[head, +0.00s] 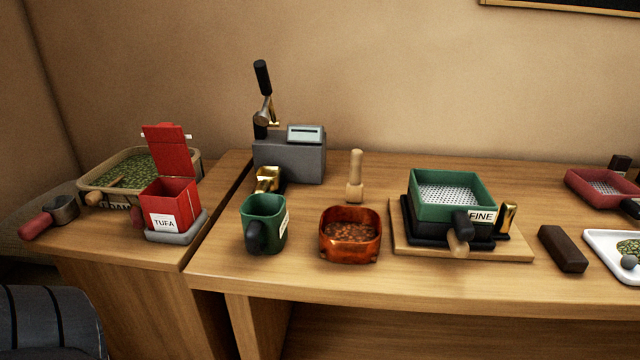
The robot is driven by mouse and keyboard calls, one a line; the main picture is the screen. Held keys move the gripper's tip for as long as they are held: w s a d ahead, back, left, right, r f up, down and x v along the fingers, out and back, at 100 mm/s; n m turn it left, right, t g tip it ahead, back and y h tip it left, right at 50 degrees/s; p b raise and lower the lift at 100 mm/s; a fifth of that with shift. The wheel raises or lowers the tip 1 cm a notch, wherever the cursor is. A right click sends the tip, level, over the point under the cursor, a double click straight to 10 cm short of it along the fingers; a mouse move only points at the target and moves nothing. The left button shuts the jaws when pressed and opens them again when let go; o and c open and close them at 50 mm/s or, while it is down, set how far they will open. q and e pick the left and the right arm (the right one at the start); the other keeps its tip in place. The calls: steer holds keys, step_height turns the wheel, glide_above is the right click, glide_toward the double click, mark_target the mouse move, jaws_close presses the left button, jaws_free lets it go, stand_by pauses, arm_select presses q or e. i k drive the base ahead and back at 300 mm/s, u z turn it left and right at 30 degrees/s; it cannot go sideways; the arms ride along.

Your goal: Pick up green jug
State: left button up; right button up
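The green jug (268,216) stands upright on the wooden table, left of centre and near the front edge. Its black handle faces the front left, and part of a white label shows on its right side. The inside of the jug is too dark to make out. Neither of my grippers shows in the head view, and nothing is touching the jug except the table.
A copper bowl (350,247) of brown bits stands right of the jug, with a wooden tamper (355,178) behind it. A grey lever machine (290,160) stands behind the jug. A red TUFA box (168,194) is left. A green FINE sieve (440,208) is farther right.

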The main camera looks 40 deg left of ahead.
mark_target(265, 219)
steer(key=u, duration=1.6)
steer(key=k, duration=0.15)
steer(key=z, duration=0.5)
steer(key=i, duration=0.2)
steer(key=u, duration=0.35)
